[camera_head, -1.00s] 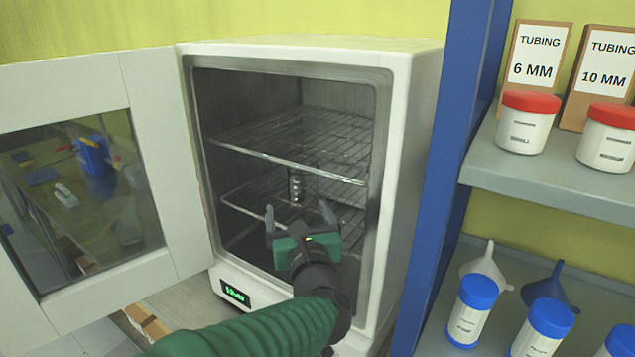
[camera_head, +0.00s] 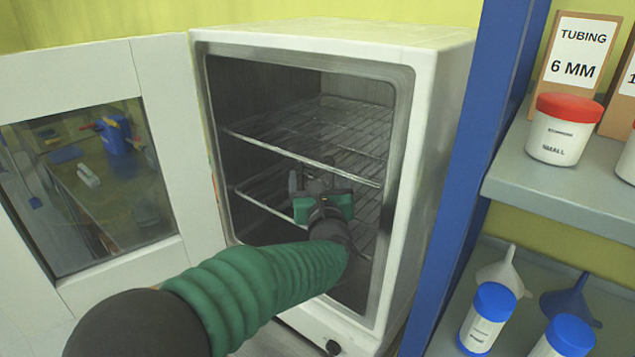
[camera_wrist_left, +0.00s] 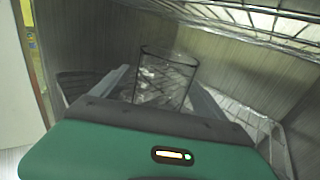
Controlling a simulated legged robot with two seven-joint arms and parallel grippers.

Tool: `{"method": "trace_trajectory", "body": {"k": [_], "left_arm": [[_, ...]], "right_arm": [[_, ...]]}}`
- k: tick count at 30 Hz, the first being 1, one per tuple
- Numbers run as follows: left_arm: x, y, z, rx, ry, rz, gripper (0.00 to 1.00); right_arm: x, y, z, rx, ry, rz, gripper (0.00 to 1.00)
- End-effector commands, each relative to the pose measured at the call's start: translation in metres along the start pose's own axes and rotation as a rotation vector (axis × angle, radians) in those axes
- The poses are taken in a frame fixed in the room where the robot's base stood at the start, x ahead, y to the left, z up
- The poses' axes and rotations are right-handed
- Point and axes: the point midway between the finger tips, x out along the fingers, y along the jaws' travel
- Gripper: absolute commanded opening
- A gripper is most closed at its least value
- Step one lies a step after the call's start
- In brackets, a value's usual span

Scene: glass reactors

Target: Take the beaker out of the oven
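The clear glass beaker (camera_wrist_left: 166,72) stands upright on the oven's lower wire shelf in the left wrist view. In the head view my gripper hides most of it. My left gripper (camera_head: 313,180) is inside the oven (camera_head: 440,90), between the upper and lower shelves. In the left wrist view its fingers (camera_wrist_left: 164,92) are spread, one on each side of the beaker; whether they touch the glass I cannot tell. The oven door (camera_head: 188,120) stands wide open to the left. My right gripper is not in view.
The upper wire shelf (camera_head: 325,130) hangs above my gripper, empty. A blue post (camera_head: 480,150) stands right of the oven, beside shelves with a red-lidded jar (camera_head: 560,130), blue-capped bottles (camera_head: 487,317) and funnels. The space before the oven's opening is clear except for my arm.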

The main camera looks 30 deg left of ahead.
Motion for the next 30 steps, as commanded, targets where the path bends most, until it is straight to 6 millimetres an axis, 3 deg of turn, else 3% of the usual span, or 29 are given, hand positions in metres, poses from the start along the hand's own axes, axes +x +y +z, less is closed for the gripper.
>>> {"method": "trace_trajectory", "body": {"k": [2,14,23,30], "left_arm": [[0.0,-0.001,-0.001,0.0,0.001,0.0,0.71],[0.001,-0.001,-0.002,0.001,0.003,0.0,0.19],[0.002,-0.001,0.0,0.001,0.004,0.0,0.18],[0.013,-0.004,0.024,0.0,0.001,-0.003,0.18]], "right_arm": [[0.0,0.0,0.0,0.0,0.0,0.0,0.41],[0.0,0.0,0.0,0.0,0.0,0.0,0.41],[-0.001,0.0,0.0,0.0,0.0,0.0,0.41],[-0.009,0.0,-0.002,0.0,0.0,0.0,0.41]]}}
